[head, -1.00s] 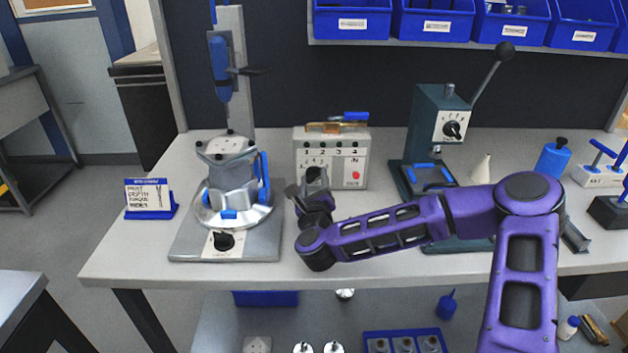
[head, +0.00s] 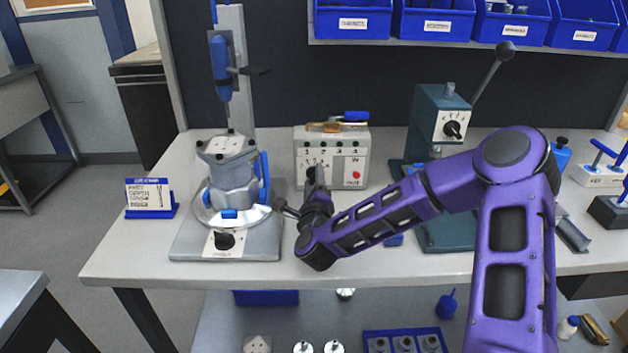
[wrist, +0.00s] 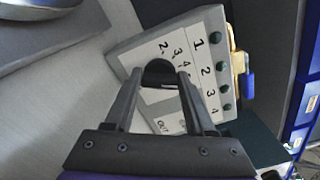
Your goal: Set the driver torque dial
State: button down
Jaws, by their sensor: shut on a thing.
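A grey control box (head: 362,142) stands at the back middle of the bench, with numbers 1 to 4 along its top and a red button at lower right. Its dark round dial (wrist: 158,70) shows in the wrist view, between the fingertips, beside printed numbers on the white face. My gripper (wrist: 160,78) is shut on the dial, one finger at each side. In the head view my gripper (head: 314,178) covers most of the dial, so its setting cannot be read there. A blue driver (head: 219,65) hangs on a column at left.
A fixture with a metal housing (head: 232,185) and its own black knob stands close left of my gripper. A green press (head: 422,115) with a lever stands to the right. A small sign (head: 148,195) is at far left. Blue bins (head: 430,22) hang above.

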jog(key=n, duration=0.5)
jog(key=shift+b, duration=0.3)
jog(key=shift+f+n, duration=0.1)
jog(key=shift+n, duration=0.2)
jog(key=shift+c, duration=1.2)
grip_release()
